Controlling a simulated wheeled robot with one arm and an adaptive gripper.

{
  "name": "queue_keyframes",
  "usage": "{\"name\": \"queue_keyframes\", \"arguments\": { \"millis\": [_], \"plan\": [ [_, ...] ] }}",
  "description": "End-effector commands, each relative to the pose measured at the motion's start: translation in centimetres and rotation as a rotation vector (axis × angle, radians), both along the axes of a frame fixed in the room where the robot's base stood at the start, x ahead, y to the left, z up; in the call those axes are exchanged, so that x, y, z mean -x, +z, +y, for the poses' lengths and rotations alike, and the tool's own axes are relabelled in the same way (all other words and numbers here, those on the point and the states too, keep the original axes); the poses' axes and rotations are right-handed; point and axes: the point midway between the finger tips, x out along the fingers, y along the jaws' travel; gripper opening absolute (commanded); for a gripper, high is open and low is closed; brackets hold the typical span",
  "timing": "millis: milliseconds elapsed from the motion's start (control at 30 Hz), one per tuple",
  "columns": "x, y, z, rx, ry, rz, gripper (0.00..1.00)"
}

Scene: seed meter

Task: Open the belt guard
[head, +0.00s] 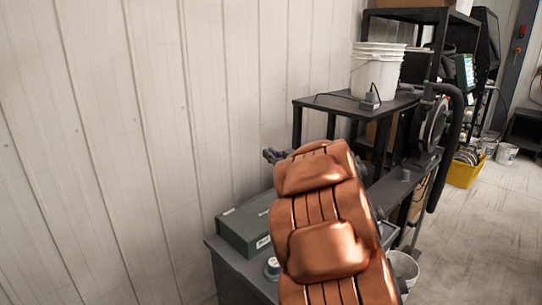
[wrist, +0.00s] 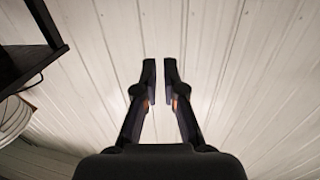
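I cannot make out the belt guard for certain. A machine with a round metal disc (head: 433,125) and a thick black hose (head: 452,145) stands at the right end of the bench in the head view; whether the guard is part of it is unclear. My copper-coloured arm covers the middle of the bench. The dark tip of my gripper (head: 274,155) shows past the arm, in front of the wall. In the wrist view my gripper (wrist: 160,78) has its two fingers apart by a narrow gap, with nothing between them. They face the pale panelled wall (wrist: 230,50).
A green box (head: 246,224) and a small round container (head: 272,268) sit on the dark bench. A white bucket (head: 377,72) stands on a raised black shelf (head: 318,103). Another bucket (head: 404,267) is right of my arm. A yellow crate (head: 466,172) is on the floor, which is open at right.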

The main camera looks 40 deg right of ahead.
Motion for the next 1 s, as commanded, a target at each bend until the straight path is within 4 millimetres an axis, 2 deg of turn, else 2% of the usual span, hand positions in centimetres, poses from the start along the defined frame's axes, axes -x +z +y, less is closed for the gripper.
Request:
{"name": "queue_keyframes", "arguments": {
  "millis": [33,233,600,767,1000],
  "plan": [
    [0.0,0.0,0.0,0.0,0.0,0.0,0.17],
    [0.0,0.0,0.0,0.0,0.0,0.0,0.36],
    [0.4,0.1,0.0,0.001,-0.001,-0.001,0.36],
    [2.1,0.2,0.0,0.002,-0.003,-0.002,0.36],
    [6.3,0.2,0.3,0.002,-0.003,-0.003,0.36]
  ]
}}
